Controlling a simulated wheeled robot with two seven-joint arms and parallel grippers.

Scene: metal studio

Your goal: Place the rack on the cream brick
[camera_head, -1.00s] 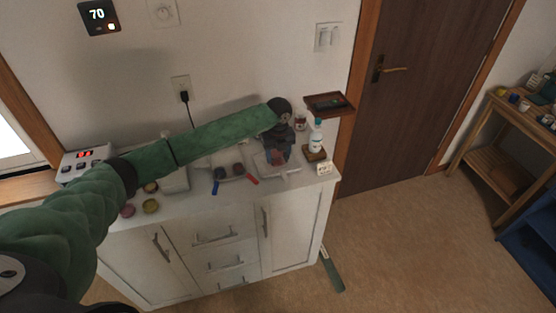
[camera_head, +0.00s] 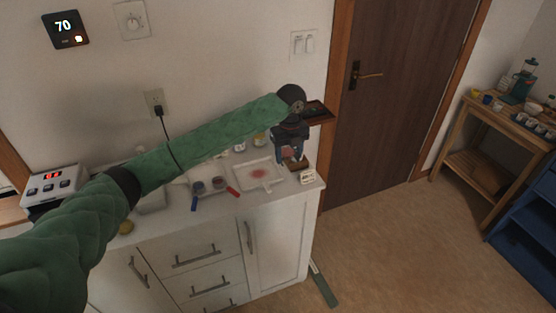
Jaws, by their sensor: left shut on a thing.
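My left gripper (camera_head: 289,160) is over the right end of the white cabinet top, pointing down. It is shut on a small reddish thing, mostly hidden between its blue fingers; I cannot tell for sure whether this is the rack. Close below and to the right is a brown block (camera_head: 298,165). A small pale block with dark marks (camera_head: 307,177) sits at the cabinet's front right corner, apart from the gripper; it may be the cream brick, but it is too small to be sure. My right gripper is not in view.
A white tray with a red patch (camera_head: 259,174) lies left of the gripper. A dark brown shelf (camera_head: 319,113) is on the wall behind the gripper. A wooden table (camera_head: 478,113) stands far right.

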